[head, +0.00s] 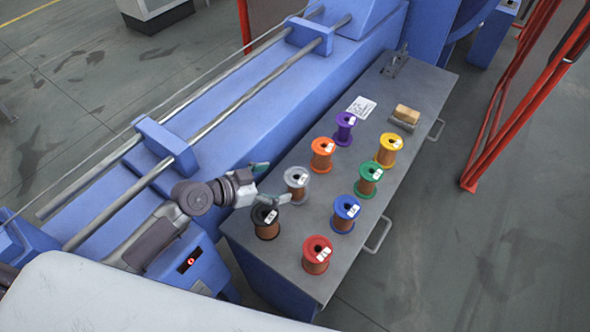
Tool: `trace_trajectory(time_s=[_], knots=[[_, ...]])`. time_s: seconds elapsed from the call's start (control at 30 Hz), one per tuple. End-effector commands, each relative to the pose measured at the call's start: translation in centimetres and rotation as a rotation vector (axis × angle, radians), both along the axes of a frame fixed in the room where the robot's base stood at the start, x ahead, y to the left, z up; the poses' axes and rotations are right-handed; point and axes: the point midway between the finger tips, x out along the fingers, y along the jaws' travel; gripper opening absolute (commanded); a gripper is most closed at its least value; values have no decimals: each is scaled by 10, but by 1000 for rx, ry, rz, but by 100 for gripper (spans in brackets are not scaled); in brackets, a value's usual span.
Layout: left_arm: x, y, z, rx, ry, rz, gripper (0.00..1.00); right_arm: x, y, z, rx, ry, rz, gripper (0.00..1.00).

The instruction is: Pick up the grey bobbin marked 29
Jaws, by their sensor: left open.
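The grey bobbin (297,184), wound with copper-brown wire, stands upright on the dark grey bench top. A white label is on its top flange, but its number is too small to read. My left gripper (275,183) comes in from the left and is open. Its two fingertips are apart and point toward the grey bobbin, just left of it. I cannot tell whether a finger touches it. My right gripper is not in view.
On the bench (290,248) stand a black bobbin (266,222) close to my left gripper, an orange bobbin (322,155), purple (344,128), yellow (388,150), green (368,180), blue (344,214) and red (316,255) bobbins. A blue machine (230,100) runs along the left.

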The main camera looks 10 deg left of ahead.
Motion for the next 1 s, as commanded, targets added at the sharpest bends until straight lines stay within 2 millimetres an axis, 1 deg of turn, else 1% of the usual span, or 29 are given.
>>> trace_trajectory(time_s=[0.13,0.2,0.27,0.4,0.5,0.63,0.8,0.9,0.97,1.0], knots=[[7,-7,-5,-5,-1,1,99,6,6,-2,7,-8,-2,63],[12,-11,-9,-4,-3,2,99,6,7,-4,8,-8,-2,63],[17,-15,-12,-4,-1,2,99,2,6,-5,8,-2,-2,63],[29,-24,-23,-5,-2,2,99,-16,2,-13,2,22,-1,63],[40,-32,-31,-5,-2,1,99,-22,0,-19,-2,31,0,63],[48,-41,-36,-2,0,2,99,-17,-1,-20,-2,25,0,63],[50,-43,-37,-1,-1,0,99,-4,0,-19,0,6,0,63],[50,-43,-37,-1,-1,0,99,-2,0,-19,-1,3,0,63],[50,-43,-37,0,-1,1,91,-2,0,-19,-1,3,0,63],[50,-43,-37,-1,0,1,84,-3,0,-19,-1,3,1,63]])
